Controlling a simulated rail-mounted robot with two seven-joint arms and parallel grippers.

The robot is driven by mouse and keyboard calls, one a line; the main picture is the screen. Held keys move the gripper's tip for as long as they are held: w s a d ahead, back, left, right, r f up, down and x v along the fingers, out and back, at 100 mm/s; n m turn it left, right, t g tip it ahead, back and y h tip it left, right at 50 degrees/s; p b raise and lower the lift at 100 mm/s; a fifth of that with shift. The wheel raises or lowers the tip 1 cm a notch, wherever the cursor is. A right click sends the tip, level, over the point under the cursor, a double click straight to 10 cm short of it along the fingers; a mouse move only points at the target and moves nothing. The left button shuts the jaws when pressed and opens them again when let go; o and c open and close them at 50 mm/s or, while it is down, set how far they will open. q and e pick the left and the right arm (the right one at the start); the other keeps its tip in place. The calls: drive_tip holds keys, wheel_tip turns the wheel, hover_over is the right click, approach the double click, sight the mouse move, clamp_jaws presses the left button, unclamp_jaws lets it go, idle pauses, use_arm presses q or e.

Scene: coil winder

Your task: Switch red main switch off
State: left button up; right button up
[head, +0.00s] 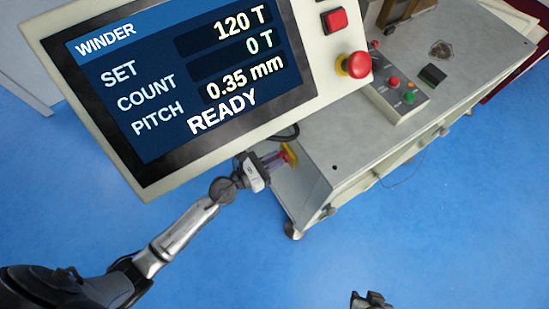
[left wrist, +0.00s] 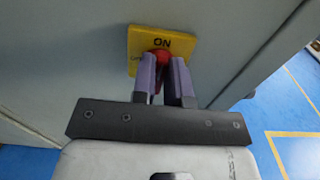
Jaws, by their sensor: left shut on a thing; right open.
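The red main switch (left wrist: 161,57) sits on a yellow plate (left wrist: 135,40) on the side of the grey cabinet. The plate reads ON at the top, with a small partly hidden label at its left. My left gripper (left wrist: 167,72) is shut on the red switch, one purple finger on each side. The fingers hide much of the switch, so its exact angle is hard to tell. In the head view the yellow plate (head: 289,153) shows beyond my left gripper (head: 280,158). My right gripper (head: 371,299) is at the bottom edge, open and away from the cabinet.
A tilted winder panel (head: 190,80) reads READY and stands close above my left gripper. A red mushroom button (head: 356,65) and a small button box (head: 398,85) are by the cabinet top (head: 350,140). The blue floor (head: 400,240) in front is clear.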

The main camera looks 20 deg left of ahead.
use_arm(q)
clamp_jaws()
drive_tip(key=shift+w+a+f+n+p, duration=0.15)
drive_tip(key=shift+n+p, duration=1.3)
drive_tip(key=shift+n, duration=1.5)
drive_tip(key=shift+w+a+f+n+p, duration=0.1)
drive_tip(key=shift+a+f+n+p, duration=0.15)
drive_tip(key=shift+n+p, duration=1.9)
drive_tip(key=shift+w+a+f+n+p, duration=0.15)
drive_tip(key=shift+n+p, duration=0.55)
drive_tip(key=shift+n, duration=3)
drive_tip(key=shift+f, duration=0.1)
